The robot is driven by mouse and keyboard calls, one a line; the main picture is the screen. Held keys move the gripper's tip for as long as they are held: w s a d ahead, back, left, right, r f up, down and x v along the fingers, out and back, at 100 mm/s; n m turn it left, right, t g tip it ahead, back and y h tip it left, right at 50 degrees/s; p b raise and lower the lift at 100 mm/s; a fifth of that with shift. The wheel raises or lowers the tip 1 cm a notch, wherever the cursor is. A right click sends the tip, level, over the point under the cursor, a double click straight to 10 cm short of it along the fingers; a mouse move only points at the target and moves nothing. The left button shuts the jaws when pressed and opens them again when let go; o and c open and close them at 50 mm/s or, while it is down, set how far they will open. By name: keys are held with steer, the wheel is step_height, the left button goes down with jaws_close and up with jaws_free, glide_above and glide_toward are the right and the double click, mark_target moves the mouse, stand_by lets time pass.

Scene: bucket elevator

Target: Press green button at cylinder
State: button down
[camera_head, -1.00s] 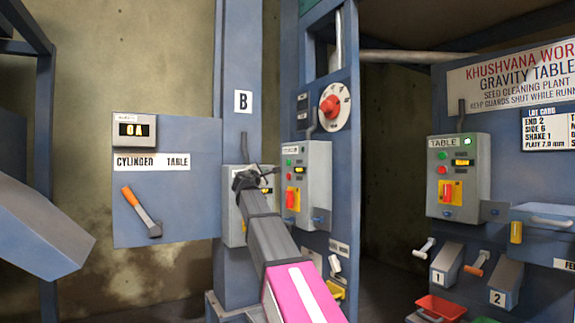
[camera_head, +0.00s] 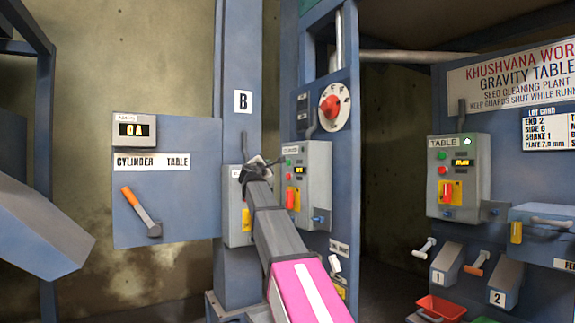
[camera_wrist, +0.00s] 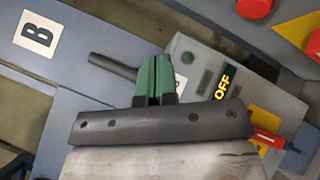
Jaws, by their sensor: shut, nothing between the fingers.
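A grey control box (camera_head: 312,185) on the blue panel right of the B post has a small label that seems to read CYLINDER. A green button (camera_head: 284,160) sits at its upper left, with a red button (camera_head: 288,177) below it. My gripper (camera_head: 255,163) is shut and empty, in front of the upper part of another grey box (camera_head: 236,225) on the B post. My arm hides most of that box's face. In the wrist view my green fingertips (camera_wrist: 157,60) are together over the top of a grey box (camera_wrist: 225,85) with an OFF display. They cover part of its label.
A red rotary knob (camera_head: 330,106) is above the right box. A plate reading CYLINDER TABLE (camera_head: 152,162) hangs at left with an orange-handled lever (camera_head: 142,210). A conduit (camera_wrist: 112,67) rises beside my fingers.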

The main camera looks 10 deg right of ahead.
steer(key=shift+w+d, duration=0.3)
steer(key=shift+d, duration=0.65)
steer(key=shift+w+d, duration=0.3)
steer(key=shift+d, duration=0.6)
steer(key=shift+w+d, duration=0.3)
steer(key=shift+d, duration=0.65)
steer(key=shift+d, duration=0.15)
steer(key=shift+w+d, duration=0.15)
steer(key=shift+d, duration=0.1)
steer(key=shift+w+d, duration=0.15)
steer(key=shift+d, duration=0.3)
stand_by(0.7)
stand_by(0.3)
steer(key=shift+s+a, duration=0.3)
steer(key=shift+a, duration=0.55)
steer(key=a, duration=0.1)
steer(key=s+a, duration=0.1)
steer(key=a, duration=0.2)
steer(key=shift+s+a, duration=0.3)
steer(key=shift+a, duration=0.05)
